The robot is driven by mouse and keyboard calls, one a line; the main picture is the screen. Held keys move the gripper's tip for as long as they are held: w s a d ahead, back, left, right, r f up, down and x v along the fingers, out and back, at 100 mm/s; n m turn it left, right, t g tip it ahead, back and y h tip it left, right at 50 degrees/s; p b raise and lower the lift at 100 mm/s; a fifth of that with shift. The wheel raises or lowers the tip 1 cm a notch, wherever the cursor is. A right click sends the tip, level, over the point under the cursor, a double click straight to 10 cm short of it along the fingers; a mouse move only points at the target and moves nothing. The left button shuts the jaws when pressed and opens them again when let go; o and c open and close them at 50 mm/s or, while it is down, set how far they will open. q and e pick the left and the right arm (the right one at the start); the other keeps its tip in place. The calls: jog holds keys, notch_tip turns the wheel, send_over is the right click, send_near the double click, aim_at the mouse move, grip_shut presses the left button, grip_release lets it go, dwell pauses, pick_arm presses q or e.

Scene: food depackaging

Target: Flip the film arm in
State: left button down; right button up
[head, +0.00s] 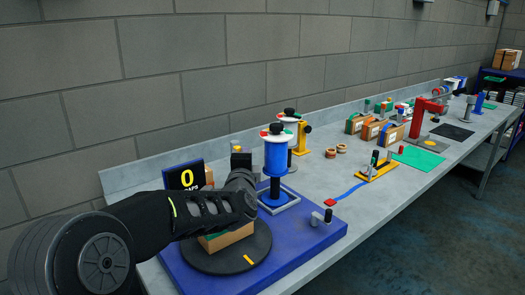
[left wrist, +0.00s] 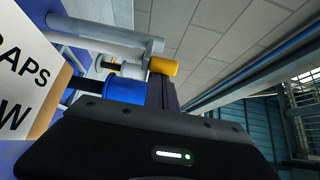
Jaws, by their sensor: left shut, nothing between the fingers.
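The wrapping machine has a blue base (head: 300,240) with a dark round turntable (head: 262,240). A cardboard box (head: 232,235) with a green strip stands on the turntable, partly hidden by my left arm. A blue film roll (head: 278,157) stands upright on a post behind it. My left gripper (head: 240,180) is shut and empty above the box, close to the roll; its fingertips are hard to make out. In the left wrist view, a grey bar (left wrist: 105,32) with a yellow end (left wrist: 163,66) is probably the film arm, near a blue cylinder (left wrist: 124,89). My right gripper is out of view.
A red-ended blue strip (head: 347,194) and a yellow tool (head: 378,170) lie to the right. Boxes (head: 372,130) and a red press (head: 425,115) stand farther along. The grey bench front (head: 365,220) is clear.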

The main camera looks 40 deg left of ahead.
pick_arm(q)
jog(key=shift+s+a+p, duration=0.35)
jog(key=shift+s+a, duration=0.4)
jog(key=shift+s, duration=0.15)
jog(key=shift+s+a, duration=0.1)
jog(key=shift+a, duration=0.05)
